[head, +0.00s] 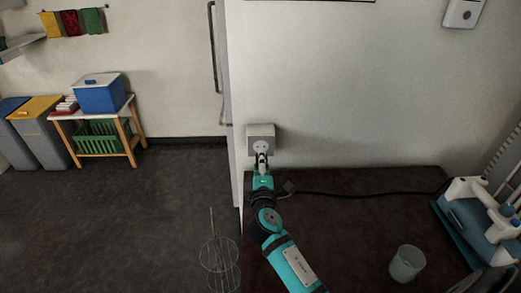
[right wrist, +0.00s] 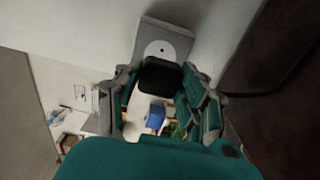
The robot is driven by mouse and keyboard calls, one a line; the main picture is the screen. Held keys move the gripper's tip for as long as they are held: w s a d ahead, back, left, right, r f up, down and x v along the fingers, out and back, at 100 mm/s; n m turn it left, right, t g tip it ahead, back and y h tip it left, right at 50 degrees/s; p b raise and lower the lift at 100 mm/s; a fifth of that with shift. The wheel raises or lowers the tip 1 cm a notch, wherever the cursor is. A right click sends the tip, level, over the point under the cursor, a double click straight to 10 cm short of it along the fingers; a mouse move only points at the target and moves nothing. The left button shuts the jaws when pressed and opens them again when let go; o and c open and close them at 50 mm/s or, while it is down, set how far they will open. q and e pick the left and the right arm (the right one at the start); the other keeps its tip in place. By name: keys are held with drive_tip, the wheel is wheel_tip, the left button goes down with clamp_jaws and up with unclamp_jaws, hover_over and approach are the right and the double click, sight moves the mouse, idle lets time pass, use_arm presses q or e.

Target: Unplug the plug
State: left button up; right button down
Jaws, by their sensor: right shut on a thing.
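The wall socket (head: 261,132) is a grey box with a round white face, low on the wall above the dark counter. It also shows in the right wrist view (right wrist: 176,33). My right gripper (head: 262,158) reaches up to just below and in front of the socket face. In the right wrist view its fingers (right wrist: 160,92) are shut on a black plug (right wrist: 160,74), close to the socket face. I cannot tell whether the plug's pins are in the socket. A black cable (head: 370,194) lies along the counter, with a dark block at its end beside my right wrist. My left gripper is not in view.
A clear cup (head: 407,263) stands on the counter (head: 340,225). A white and blue appliance (head: 475,215) is at the right. A side table with a blue box (head: 101,95) and bins stand farther left.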

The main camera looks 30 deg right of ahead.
drive_tip(key=shift+s+a, duration=0.15)
drive_tip(key=shift+s, duration=0.2)
idle(0.4)
drive_tip(key=s+a+r+n+y+p, duration=0.1)
drive_tip(key=s+a+r+y, duration=0.1)
drive_tip(key=s, duration=0.5)
drive_tip(key=s+a+r+n+t+y+p, duration=0.1)
drive_tip(key=s+a+r+n+y+p, duration=0.1)
drive_tip(key=s+a, duration=0.3)
drive_tip(key=s+a+r+n+y+p, duration=0.2)
drive_tip(key=s+a+r+y, duration=0.1)
drive_tip(key=s, duration=0.8)
drive_tip(key=shift+s+a+t+y, duration=0.15)
drive_tip(key=shift+a+t+y, duration=0.15)
drive_tip(key=shift+t+y, duration=0.1)
